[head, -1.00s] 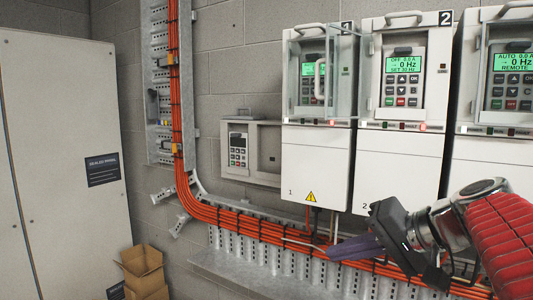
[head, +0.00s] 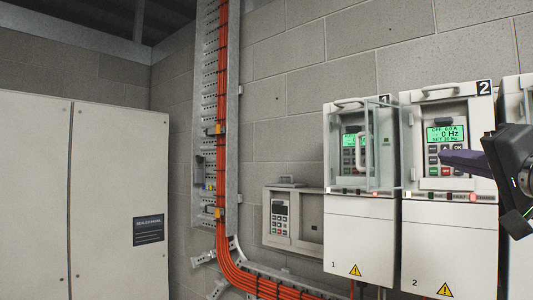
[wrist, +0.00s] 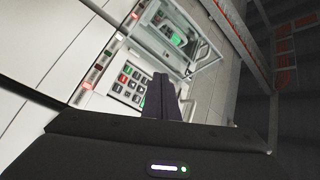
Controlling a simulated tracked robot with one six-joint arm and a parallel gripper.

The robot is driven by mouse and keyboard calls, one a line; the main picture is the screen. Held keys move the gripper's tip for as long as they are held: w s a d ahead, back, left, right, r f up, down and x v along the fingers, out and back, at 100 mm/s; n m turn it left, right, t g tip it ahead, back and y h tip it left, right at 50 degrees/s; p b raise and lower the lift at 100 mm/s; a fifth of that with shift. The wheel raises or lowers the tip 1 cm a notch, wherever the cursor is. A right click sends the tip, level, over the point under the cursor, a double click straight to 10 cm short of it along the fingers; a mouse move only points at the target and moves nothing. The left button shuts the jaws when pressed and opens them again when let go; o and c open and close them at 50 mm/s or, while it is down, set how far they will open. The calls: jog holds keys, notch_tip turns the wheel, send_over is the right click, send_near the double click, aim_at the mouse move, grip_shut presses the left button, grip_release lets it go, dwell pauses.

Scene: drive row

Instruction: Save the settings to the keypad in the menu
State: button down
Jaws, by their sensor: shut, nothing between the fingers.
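Drive 2 (head: 450,240) is a white cabinet whose keypad (head: 432,171) has a lit green display (head: 445,135), reading OFF and 0 Hz with a small SET line. My gripper (head: 443,157) is shut and empty, its purple fingers pointing left across the keys and hiding some. In the wrist view the fingertips (wrist: 160,80) are beside the keypad (wrist: 128,82); I cannot tell whether they touch it. Drive 1 (head: 358,235) stands to the left, its green-lit keypad behind a clear cover (head: 380,150) with a handle. Another keypad (head: 280,218), unlit, sits in a grey wall box.
Orange cables (head: 222,130) run down a metal tray and bend right below the drives. A large pale cabinet (head: 110,200) stands at the left. A further drive (head: 515,95) is partly hidden at the right by my gripper.

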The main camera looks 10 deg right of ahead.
aim_at(448, 145)
jog(key=shift+s+d+r+m+h, duration=0.15)
jog(key=shift+s+d+r+h, duration=0.1)
jog(key=shift+r, duration=0.35)
jog(key=shift+s+d+r+m+h, duration=0.15)
jog(key=shift+s+r, duration=0.1)
jog(key=shift+r, duration=0.3)
jog(key=w+d, duration=0.5)
jog(key=d, duration=0.1)
jog(key=shift+w+d, duration=0.3)
jog(key=shift+d, duration=0.05)
jog(key=shift+d, duration=0.1)
dwell(1.6)
jog(key=shift+w+d, duration=0.25)
jog(key=shift+w+d, duration=0.25)
dwell(1.1)
jog(key=shift+s+a, duration=0.55)
jog(key=shift+a, duration=0.05)
